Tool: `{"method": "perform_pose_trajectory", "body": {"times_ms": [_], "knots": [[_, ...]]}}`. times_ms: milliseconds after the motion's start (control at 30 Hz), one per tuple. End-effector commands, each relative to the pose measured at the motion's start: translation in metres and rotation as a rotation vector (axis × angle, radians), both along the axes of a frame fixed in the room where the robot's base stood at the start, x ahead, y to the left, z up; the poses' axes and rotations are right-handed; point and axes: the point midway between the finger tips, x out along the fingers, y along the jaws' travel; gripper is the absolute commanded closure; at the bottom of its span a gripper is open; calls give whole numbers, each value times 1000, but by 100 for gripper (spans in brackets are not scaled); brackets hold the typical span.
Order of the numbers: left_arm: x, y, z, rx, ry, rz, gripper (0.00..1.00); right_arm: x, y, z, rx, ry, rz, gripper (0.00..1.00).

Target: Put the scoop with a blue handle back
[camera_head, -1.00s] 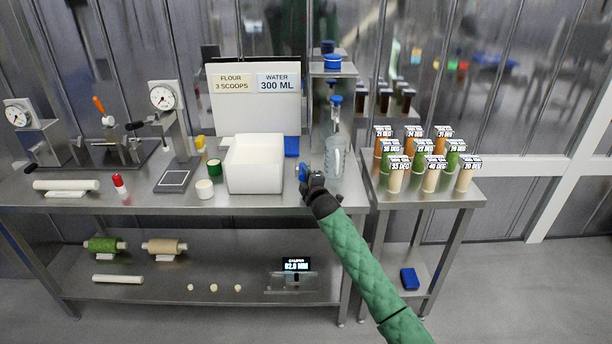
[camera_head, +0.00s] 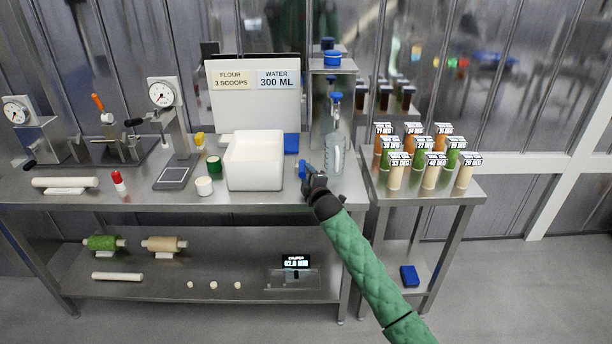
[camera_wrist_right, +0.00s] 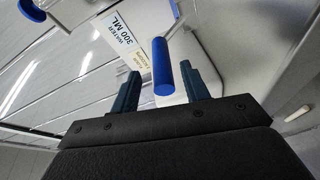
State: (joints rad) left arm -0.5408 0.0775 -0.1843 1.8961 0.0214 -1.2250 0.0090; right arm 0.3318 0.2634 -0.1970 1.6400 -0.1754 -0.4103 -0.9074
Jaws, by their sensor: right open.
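The blue handle of the scoop (camera_head: 302,170) shows at the right end of the bench, just right of the white bin. In the right wrist view the blue handle (camera_wrist_right: 162,68) stands between the two fingers, with a visible gap to the finger on each side. The scoop's bowl cannot be made out clearly. My right gripper (camera_head: 311,171) is open around the handle and, in the right wrist view, its fingers (camera_wrist_right: 160,88) are apart. My left gripper is not in view.
The white bin (camera_head: 254,178) stands left of the gripper, with a blue block (camera_head: 291,144) behind it. A clear jug (camera_head: 335,155) stands under the dispenser close on the right. Several labelled cups (camera_head: 430,177) fill the side table. The front bench strip is mostly clear.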

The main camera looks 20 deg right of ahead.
Motion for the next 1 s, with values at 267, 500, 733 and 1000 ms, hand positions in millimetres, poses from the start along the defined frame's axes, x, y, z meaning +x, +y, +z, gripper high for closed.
{"method": "perform_pose_trajectory", "body": {"times_ms": [267, 500, 733, 1000], "knots": [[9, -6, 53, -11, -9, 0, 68, -55, -2, -1, -2, 0, 0, 54], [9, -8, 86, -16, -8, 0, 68, -88, -3, 1, -2, 0, -1, 54], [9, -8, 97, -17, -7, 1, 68, -98, -3, 2, -1, 0, -1, 54], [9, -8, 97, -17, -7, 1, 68, -129, 8, -55, 116, 131, -28, 54]]}}
